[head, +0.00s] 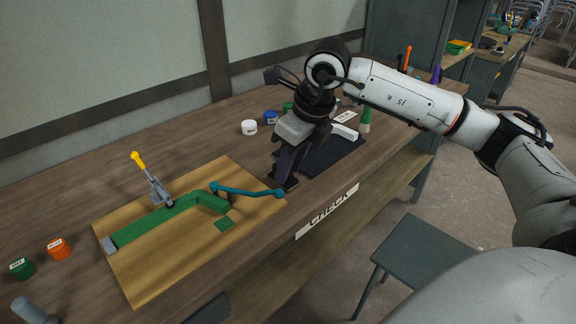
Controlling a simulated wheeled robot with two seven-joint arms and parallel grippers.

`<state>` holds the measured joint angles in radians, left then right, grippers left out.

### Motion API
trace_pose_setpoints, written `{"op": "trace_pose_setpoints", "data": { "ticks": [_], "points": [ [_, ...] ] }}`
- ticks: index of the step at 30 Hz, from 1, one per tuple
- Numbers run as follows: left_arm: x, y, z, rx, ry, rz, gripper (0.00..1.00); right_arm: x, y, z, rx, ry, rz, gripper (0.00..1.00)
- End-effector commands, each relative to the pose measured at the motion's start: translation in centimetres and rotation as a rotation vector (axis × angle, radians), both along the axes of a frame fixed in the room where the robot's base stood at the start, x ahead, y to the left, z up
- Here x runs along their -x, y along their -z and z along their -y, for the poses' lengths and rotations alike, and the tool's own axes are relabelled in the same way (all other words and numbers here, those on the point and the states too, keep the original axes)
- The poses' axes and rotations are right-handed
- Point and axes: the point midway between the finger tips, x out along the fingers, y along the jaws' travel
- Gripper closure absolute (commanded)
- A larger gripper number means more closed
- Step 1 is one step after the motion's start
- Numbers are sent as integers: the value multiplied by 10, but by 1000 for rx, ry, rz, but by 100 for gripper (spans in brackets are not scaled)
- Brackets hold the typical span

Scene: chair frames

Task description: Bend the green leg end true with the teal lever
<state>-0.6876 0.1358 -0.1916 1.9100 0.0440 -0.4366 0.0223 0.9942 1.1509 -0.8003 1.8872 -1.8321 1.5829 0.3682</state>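The green leg (150,221) lies on a light wooden board (150,275). Its right end (212,202) bends off the line of the long part, toward the bench's front. A metal clamp with a yellow handle (138,158) stands at the leg's middle. The teal lever (247,191) runs from a ball beside the leg's bent end to a ball near the board's right edge. My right gripper (285,181) points down just behind the lever's right ball. Its finger gap is not clear, and I cannot tell if it touches the lever. My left gripper is not in view.
A flat green square (225,223) lies on the board beside the bent end. A dark mat (335,153) lies right of my gripper. White (249,127), blue (270,117), orange (59,249) and green (21,268) pots stand on the bench. A stool (420,245) stands in front.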

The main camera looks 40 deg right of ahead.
Motion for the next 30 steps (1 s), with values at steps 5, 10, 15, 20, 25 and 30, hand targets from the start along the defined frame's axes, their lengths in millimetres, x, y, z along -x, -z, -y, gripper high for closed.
{"op": "trace_pose_setpoints", "data": {
  "ticks": [5, 10, 15, 20, 25, 30],
  "points": [
    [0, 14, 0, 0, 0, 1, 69, -5, 22, -2, -1, -2, -1, 72],
    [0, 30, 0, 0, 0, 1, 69, -12, 47, -5, -3, -3, -2, 72],
    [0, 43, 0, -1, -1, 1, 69, -20, 71, -6, -3, -2, 0, 72],
    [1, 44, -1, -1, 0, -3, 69, -22, 74, -7, -4, -3, 1, 87],
    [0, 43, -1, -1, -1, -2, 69, -22, 72, -7, -3, -3, 3, 93],
    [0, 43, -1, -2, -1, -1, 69, -19, 71, -15, -4, -6, 5, 92]
  ]
}}
